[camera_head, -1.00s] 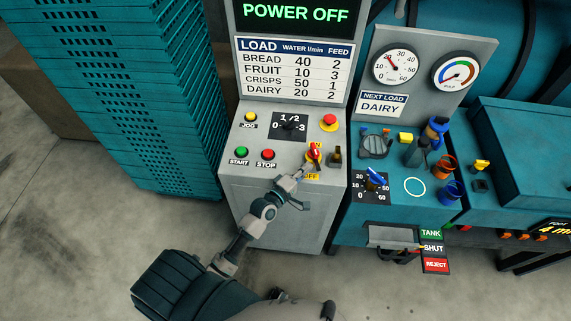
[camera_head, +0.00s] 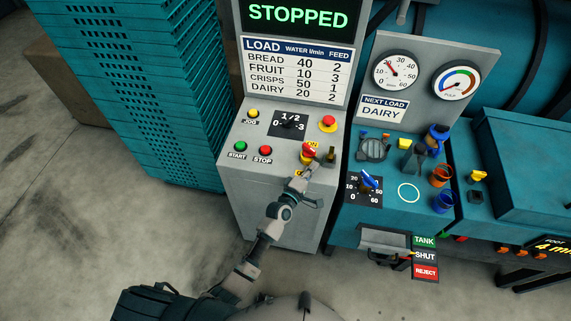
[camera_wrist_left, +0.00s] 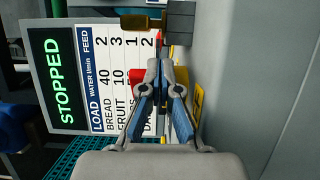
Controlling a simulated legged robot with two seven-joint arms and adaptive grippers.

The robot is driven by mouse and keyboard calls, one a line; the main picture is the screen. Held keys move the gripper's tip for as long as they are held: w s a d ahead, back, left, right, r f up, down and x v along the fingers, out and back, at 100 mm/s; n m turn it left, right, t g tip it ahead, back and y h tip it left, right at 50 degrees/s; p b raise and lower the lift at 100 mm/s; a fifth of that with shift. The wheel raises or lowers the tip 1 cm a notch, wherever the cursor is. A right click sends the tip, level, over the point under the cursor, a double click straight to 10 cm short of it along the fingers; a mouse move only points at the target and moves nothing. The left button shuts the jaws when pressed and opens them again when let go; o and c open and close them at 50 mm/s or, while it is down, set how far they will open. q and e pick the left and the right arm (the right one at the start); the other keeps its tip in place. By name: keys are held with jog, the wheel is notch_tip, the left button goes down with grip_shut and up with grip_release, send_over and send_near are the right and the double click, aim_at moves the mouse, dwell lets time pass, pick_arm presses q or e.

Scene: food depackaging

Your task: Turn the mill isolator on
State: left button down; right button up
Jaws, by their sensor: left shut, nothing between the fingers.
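The mill isolator (camera_head: 309,151) is a red rotary handle on a yellow plate, low on the grey control panel. An ON label (camera_head: 313,144) shows above it, and the label below is partly hidden by my gripper. The screen (camera_head: 299,15) above the panel reads STOPPED; it also shows in the left wrist view (camera_wrist_left: 59,79). My left gripper (camera_head: 312,167) is shut and empty, its tips at or just in front of the isolator's lower side; I cannot tell whether they touch. In the left wrist view the fingers (camera_wrist_left: 162,72) largely cover the red handle (camera_wrist_left: 137,75). My right gripper is not in view.
A brass key switch (camera_head: 331,153) sits close right of the isolator. Start (camera_head: 240,146) and stop (camera_head: 266,150) buttons lie left, a red emergency button (camera_head: 328,123) above. Stacked teal crates (camera_head: 140,90) stand left; a teal machine (camera_head: 400,225) with knobs stands right.

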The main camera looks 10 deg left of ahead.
pick_arm(q)
jog(key=shift+w+d+r, duration=0.1)
jog(key=shift+w+d, duration=0.1)
jog(key=shift+d, duration=0.35)
jog(key=shift+w+d, duration=0.15)
jog(key=shift+d, duration=0.2)
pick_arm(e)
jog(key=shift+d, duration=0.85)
pick_arm(q)
jog(key=shift+a, duration=0.15)
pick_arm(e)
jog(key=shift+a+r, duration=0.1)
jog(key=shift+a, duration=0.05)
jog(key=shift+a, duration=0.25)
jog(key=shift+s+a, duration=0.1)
